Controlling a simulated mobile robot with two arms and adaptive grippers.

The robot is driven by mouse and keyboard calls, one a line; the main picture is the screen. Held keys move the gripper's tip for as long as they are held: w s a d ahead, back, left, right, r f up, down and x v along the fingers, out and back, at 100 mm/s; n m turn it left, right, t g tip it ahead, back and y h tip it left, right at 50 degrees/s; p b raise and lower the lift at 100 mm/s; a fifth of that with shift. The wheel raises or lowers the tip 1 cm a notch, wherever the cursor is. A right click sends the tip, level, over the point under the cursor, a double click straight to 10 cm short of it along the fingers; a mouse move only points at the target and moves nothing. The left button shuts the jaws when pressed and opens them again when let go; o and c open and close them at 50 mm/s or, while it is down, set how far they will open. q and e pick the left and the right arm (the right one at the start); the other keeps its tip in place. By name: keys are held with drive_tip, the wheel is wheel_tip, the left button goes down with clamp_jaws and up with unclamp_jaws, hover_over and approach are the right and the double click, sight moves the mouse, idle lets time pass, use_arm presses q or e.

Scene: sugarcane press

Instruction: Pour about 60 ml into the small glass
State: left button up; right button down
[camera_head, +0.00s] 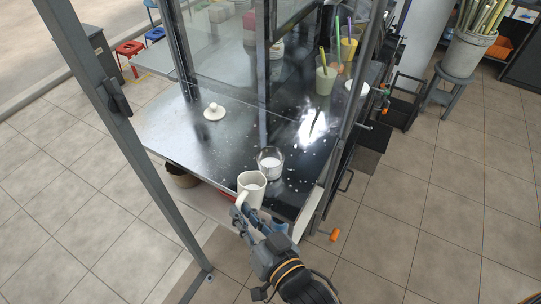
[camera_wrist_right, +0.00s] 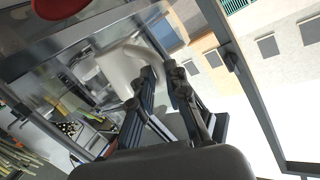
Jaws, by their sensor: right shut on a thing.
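A white jug (camera_head: 251,190) is at the counter's near edge, with its open mouth facing up toward the head camera. My right gripper (camera_head: 240,214) is shut on its handle. The jug also shows in the right wrist view (camera_wrist_right: 118,68), with its handle at the fingertips (camera_wrist_right: 160,74). The small clear glass (camera_head: 270,162) stands on the dark metal counter (camera_head: 185,140), just beyond the jug. White contents show in the glass; their exact level is hard to read. I cannot tell whether the jug touches the counter. My left gripper is not in view.
A white knobbed lid (camera_head: 214,112) lies on the counter to the left. Drink cups with straws (camera_head: 326,76) stand at the back right. Metal posts (camera_head: 127,130) and glass panels frame the stall. The counter left of the glass is mostly clear.

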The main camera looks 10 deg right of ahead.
idle(0.4)
drive_tip(key=shift+s+a+f+n+t+y+b, duration=0.1)
drive_tip(key=shift+s+a+f+n+t+b, duration=0.3)
drive_tip(key=shift+b, duration=0.65)
drive_tip(key=shift+s+a+f+n+t+y+b, duration=0.1)
drive_tip(key=shift+s+f+n+t+b, duration=0.25)
drive_tip(key=shift+f+b, duration=0.55)
drive_tip(key=shift+s+a+f+n+t+y+b, duration=0.1)
drive_tip(key=shift+s+a+f+n+t+b, duration=0.3)
drive_tip(key=shift+b, duration=0.8)
drive_tip(key=shift+s+d, duration=0.15)
drive_tip(key=shift+d, duration=0.05)
